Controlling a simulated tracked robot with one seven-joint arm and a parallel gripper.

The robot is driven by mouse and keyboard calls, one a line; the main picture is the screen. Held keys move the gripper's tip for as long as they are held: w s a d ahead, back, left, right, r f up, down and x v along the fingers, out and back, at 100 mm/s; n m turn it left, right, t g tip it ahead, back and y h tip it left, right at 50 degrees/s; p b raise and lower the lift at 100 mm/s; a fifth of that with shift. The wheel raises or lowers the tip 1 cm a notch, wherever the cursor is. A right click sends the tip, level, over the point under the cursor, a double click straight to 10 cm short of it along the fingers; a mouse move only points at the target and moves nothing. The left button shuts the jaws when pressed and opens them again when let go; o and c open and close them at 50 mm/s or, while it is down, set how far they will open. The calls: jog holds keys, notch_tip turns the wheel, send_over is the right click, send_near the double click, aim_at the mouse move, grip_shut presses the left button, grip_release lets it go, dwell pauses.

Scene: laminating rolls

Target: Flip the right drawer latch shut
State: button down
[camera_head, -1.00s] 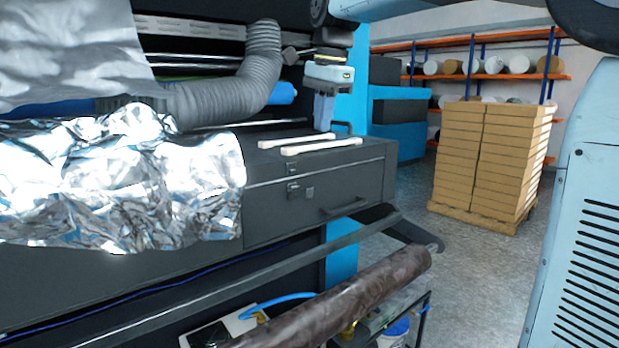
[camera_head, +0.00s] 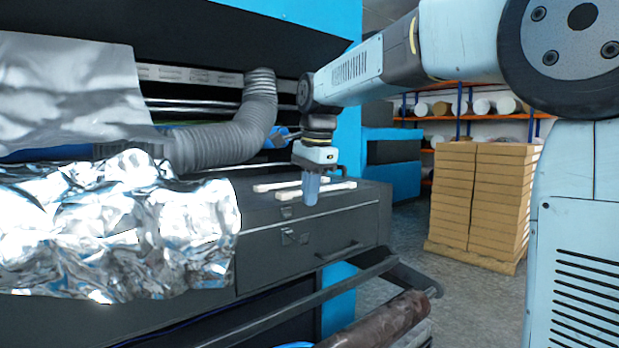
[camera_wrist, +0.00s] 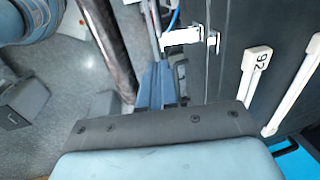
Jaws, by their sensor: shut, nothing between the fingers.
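The dark drawer (camera_head: 335,232) is in the front of the machine, with a handle low on its right side. Its metal latch (camera_head: 295,238) is at the drawer's upper left, below a small catch plate (camera_head: 285,212). In the wrist view, the latch (camera_wrist: 183,37) sticks out from the dark front like a pale bracket. My gripper (camera_head: 311,198) points down with its blue fingers shut and empty. It is above and slightly right of the latch in the head view, apart from it. In the wrist view, the fingers (camera_wrist: 157,85) are below the latch in the picture.
Two pale bars (camera_head: 300,188) lie on the ledge above the drawer; one shows a number in the wrist view (camera_wrist: 256,65). Crumpled silver foil (camera_head: 110,230) covers the left side. A grey hose (camera_head: 235,125) hangs behind. A dark roller (camera_head: 385,322) runs below the drawer.

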notch_tip(320, 180, down, 7)
jog(key=w, duration=0.1)
jog(key=shift+a, duration=0.35)
jog(key=shift+f, duration=0.1)
